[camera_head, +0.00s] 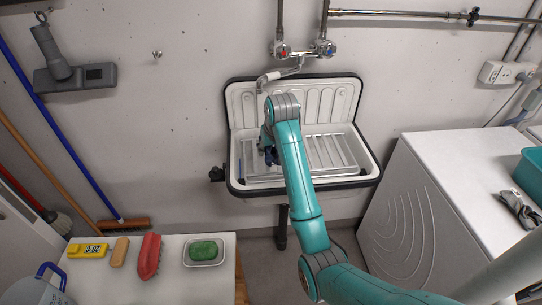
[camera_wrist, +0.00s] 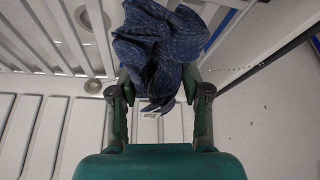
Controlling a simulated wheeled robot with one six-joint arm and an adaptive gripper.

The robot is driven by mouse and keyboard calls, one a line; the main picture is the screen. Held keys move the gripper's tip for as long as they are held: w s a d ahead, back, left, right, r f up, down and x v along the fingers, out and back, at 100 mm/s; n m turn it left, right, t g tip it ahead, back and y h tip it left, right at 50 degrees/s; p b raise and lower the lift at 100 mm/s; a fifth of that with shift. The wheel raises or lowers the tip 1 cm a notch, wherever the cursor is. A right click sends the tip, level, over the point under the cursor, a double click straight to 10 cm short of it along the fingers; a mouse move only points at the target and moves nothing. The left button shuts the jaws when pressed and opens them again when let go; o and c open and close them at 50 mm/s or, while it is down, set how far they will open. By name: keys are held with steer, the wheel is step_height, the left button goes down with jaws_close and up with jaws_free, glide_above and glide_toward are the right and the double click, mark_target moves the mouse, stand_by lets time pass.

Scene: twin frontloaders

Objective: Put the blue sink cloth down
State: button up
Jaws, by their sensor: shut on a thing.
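The blue sink cloth (camera_wrist: 160,50) is a crumpled dark blue cloth between the two fingers of my gripper (camera_wrist: 160,95) in the wrist view. My gripper is shut on it. In the head view the cloth (camera_head: 271,155) shows as a small dark blue patch beside my arm, over the left part of the white sink (camera_head: 239,115). My arm hides part of the sink and most of my gripper there. I cannot tell whether the cloth touches the sink or its rack.
A white slatted rack (camera_head: 330,152) lies across the sink. A tap (camera_head: 268,79) stands above it. At lower left, a table (camera_head: 197,281) holds a red brush (camera_head: 150,256), a soap dish (camera_head: 219,262) and a yellow device (camera_head: 88,250). A white machine (camera_head: 465,155) stands at right.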

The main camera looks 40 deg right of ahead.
steer(key=shift+f, duration=1.8)
steer(key=shift+f, duration=0.1)
steer(key=o, duration=1.2)
